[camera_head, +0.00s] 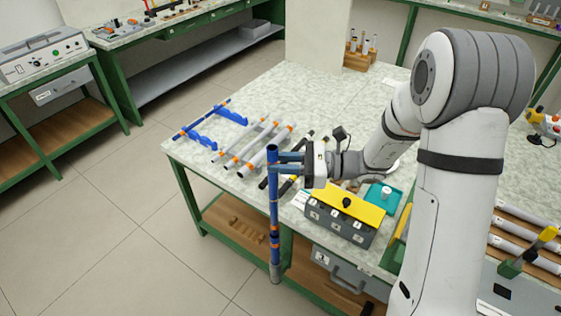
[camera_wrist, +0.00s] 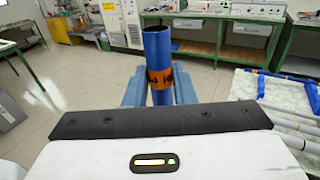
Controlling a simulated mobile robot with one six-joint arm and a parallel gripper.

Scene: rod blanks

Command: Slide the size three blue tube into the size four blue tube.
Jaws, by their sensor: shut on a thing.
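My gripper (camera_head: 276,164) is shut on an upright blue tube (camera_head: 274,205), near the tube's top end. The tube hangs down in front of the table's near edge. Low on this column are orange bands and a grey end piece (camera_head: 275,273); I cannot tell whether a second tube is joined there. In the wrist view the held tube (camera_wrist: 157,47) shows its open top and an orange band with dark marks that I cannot read. My gripper's fingers (camera_wrist: 160,93) flank it. Another long blue tube or rod (camera_head: 181,134) lies on blue supports at the table's left; its size is unreadable.
Grey tubes with orange bands (camera_head: 250,140) lie beside the blue supports (camera_head: 203,141). A grey box with a yellow top (camera_head: 347,200) and a teal tray (camera_head: 381,195) are right of my gripper. The floor left of the held tube is clear.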

